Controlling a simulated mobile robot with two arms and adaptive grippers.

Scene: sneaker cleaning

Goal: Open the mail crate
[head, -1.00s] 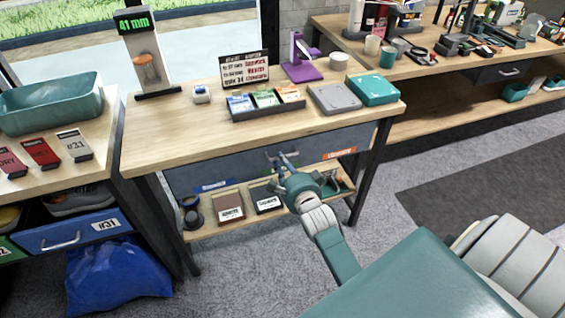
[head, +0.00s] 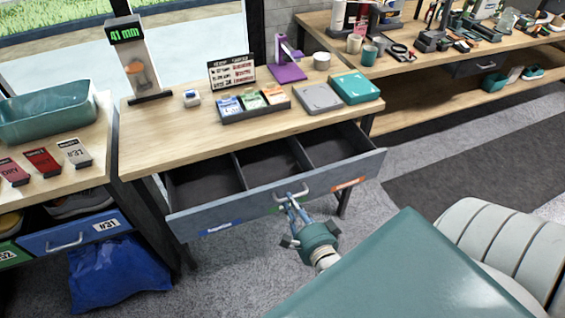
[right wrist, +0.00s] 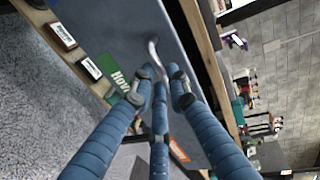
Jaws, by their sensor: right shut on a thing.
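The wide grey-blue drawer-like crate (head: 225,213) under the middle table stands pulled well out. Its inside shows three dark compartments, and they look empty. Its front has a blue label at the left, a green one in the middle and an orange one at the right. My right gripper (head: 290,204) is shut on the metal handle (head: 306,188) at the middle of the front. In the right wrist view, the fingers of my right gripper (right wrist: 160,88) close around the handle (right wrist: 154,54). The green label is partly hidden in both views. My left gripper is not in view.
The wooden table top (head: 180,135) above holds a card tray (head: 256,114), a grey box (head: 318,98) and a teal box (head: 354,87). A blue bag (head: 115,272) lies on the floor at the left. Carpet is free in front of the drawer.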

